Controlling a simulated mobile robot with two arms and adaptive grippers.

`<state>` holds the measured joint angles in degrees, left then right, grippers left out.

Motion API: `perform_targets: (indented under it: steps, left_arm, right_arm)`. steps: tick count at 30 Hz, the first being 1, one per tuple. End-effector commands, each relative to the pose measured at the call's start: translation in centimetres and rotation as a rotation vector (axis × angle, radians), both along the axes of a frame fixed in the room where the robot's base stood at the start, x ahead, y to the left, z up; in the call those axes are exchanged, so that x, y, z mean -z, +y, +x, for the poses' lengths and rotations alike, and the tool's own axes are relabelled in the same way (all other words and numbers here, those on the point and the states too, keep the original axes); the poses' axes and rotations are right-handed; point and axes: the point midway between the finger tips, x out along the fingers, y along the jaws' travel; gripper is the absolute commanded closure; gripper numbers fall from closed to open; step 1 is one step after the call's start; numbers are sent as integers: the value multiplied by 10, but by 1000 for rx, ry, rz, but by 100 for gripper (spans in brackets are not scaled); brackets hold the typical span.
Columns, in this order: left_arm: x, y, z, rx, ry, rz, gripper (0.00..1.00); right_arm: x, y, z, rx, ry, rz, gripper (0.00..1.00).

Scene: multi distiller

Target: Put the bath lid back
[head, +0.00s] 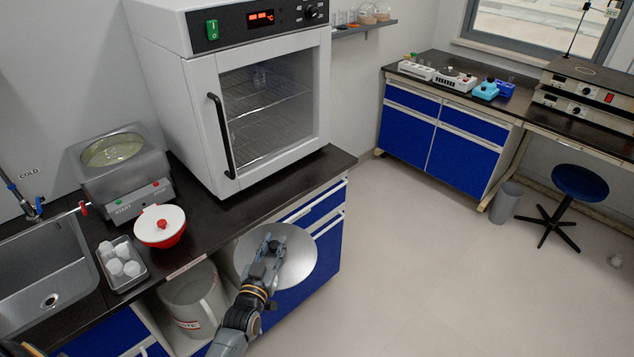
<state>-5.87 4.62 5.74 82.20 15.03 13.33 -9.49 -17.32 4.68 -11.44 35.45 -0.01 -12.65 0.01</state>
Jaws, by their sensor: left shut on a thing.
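The bath lid (298,256) is a round silver disc. It is held in the air in front of the blue cabinet, beyond the counter's front edge. My left gripper (270,245) is shut on it near its middle; the fingers hide the part they grip. The bath (122,180) is a grey metal box on the counter at the left, with red and green buttons on its front. Its round top opening (112,149) is uncovered and shows a pale yellowish inside. The lid is to the right of the bath and nearer to me. My right gripper is not in view.
A large white oven (165,75) stands right of the bath. A red bowl with a white lid (160,226) and a tray of white cups (121,264) sit in front of the bath. A sink (45,283) is at left. A waste bin (193,307) stands below the counter.

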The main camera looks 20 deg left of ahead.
Motion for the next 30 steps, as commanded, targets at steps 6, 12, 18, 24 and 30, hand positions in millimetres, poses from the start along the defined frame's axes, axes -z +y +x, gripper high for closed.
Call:
perform_targets:
  steps: [6,12,18,24,30]
  left_arm:
    - [-2,-7,-6,12,-2,2,100]
    - [-16,-50,-46,73,3,9,100]
    - [-53,-100,-106,136,7,8,100]
    - [-103,-125,-155,157,3,4,100]
    - [-136,-131,-181,154,-1,1,100]
  right_arm:
    - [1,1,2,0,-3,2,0]
    - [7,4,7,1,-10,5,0]
    - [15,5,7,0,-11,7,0]
    - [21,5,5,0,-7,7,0]
    - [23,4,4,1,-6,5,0]
